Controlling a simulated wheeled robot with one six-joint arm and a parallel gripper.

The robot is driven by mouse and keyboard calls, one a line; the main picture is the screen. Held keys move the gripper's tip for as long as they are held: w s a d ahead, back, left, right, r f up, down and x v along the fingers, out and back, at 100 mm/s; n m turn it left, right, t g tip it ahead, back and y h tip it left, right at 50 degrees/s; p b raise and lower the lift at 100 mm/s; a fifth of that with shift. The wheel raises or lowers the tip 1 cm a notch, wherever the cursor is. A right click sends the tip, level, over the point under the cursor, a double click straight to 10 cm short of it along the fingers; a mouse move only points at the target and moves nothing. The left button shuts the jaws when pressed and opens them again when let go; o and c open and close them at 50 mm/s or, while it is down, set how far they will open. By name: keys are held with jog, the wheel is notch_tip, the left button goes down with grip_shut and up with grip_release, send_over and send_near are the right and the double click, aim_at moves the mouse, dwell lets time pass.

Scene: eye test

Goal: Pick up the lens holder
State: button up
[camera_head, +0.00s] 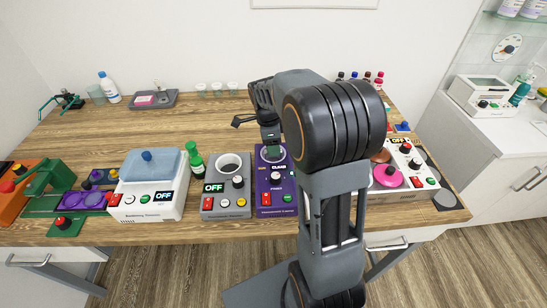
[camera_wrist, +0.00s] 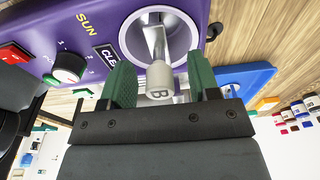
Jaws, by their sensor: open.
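A metal rod with a pale grey end cap marked "B" (camera_wrist: 160,78), which may be the lens holder, stands in the round grey socket of a purple device (camera_wrist: 106,28). My gripper (camera_wrist: 160,66) is open. Its two green fingers are on either side of the rod and cap, with a visible gap on each side. In the head view the purple device (camera_head: 276,199) stands near the table's front edge, and my gripper (camera_head: 271,140) is over its rear part. The rod cannot be made out there.
A grey device with a round well (camera_head: 229,165) stands close on the left of the purple one. A device with a pink disc (camera_head: 387,176) is on the right, partly behind my arm. A green bottle (camera_head: 195,160) stands farther left. The rear middle of the table (camera_head: 190,118) is clear.

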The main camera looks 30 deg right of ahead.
jog(key=shift+d+f, duration=0.1)
jog(key=shift+f, duration=0.85)
jog(key=shift+c, duration=0.4)
grip_shut()
